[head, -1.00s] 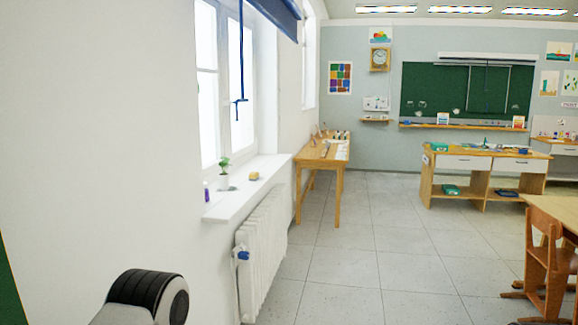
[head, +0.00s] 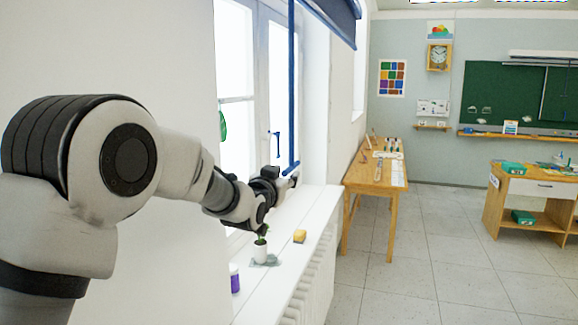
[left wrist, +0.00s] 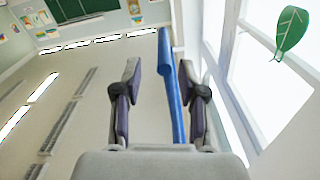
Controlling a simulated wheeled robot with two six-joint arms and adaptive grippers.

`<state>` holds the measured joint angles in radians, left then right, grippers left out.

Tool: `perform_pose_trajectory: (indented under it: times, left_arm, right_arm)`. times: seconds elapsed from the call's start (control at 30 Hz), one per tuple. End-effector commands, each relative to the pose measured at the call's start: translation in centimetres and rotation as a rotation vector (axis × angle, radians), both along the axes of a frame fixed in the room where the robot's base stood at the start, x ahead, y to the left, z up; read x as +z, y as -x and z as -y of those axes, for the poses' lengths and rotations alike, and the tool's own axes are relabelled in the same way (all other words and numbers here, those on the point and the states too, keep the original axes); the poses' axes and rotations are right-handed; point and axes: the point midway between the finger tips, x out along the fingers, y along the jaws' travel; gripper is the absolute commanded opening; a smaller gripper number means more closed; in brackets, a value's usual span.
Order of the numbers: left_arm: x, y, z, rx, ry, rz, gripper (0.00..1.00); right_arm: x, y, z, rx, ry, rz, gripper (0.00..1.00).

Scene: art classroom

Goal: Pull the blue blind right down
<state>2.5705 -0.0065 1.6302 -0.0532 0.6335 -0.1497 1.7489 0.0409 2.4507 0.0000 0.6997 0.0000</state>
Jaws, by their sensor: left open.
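The blue blind (head: 335,15) is rolled up high, at the top of the window, with only its lower part in view. A blue pull cord or rod (head: 291,90) hangs from it in front of the window frame. My left gripper (head: 285,178) is open at the cord's lower end, above the windowsill. In the left wrist view, the blue cord (left wrist: 176,95) runs between the spread fingers of my left gripper (left wrist: 161,78), nearer the right-hand finger. The fingers are not closed on it. My right gripper is not in view.
On the white sill (head: 316,222) below my gripper stand a small potted plant (head: 260,250), a yellow sponge-like block (head: 300,236) and a purple-and-white bottle (head: 234,279). A green leaf shape (head: 222,126) is on the window. A wooden table (head: 375,178) stands beyond; open floor lies right.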

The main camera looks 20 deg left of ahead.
Motion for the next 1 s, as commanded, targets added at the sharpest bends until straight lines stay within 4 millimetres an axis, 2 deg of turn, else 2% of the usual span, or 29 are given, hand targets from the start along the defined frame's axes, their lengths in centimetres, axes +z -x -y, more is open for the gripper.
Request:
perform_pose_trajectory:
  times: [0.03,0.2,0.47,0.5,0.57,0.6,0.63,0.87,1.0]
  left_arm:
    - [0.6,-1.0,0.0,0.0,0.001,-0.001,0.41]
    - [0.3,-3.5,0.1,0.0,0.002,-0.002,0.41]
    - [-0.1,-4.1,0.1,0.0,0.002,-0.002,0.41]
    - [-0.1,-4.1,0.1,0.0,0.002,-0.002,0.38]
    - [-0.1,-4.1,0.1,0.0,0.002,-0.002,0.17]
    - [-0.1,-4.1,0.1,0.0,0.002,-0.002,0.02]
    - [-0.1,-4.0,0.1,0.0,0.002,-0.002,0.0]
    - [-0.2,-4.0,0.1,0.0,0.001,-0.002,0.0]
    - [-1.2,-4.0,0.1,0.001,0.002,-0.003,0.0]
  right_arm:
    - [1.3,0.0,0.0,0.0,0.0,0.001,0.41]
    - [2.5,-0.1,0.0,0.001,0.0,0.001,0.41]
    - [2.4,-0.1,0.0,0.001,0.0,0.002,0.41]
    - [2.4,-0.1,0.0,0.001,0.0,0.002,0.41]
    - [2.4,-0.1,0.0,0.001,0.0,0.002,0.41]
    - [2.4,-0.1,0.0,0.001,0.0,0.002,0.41]
    - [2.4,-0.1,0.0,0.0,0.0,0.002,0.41]
    - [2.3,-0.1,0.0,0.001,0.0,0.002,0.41]
    - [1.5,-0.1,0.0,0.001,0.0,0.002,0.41]
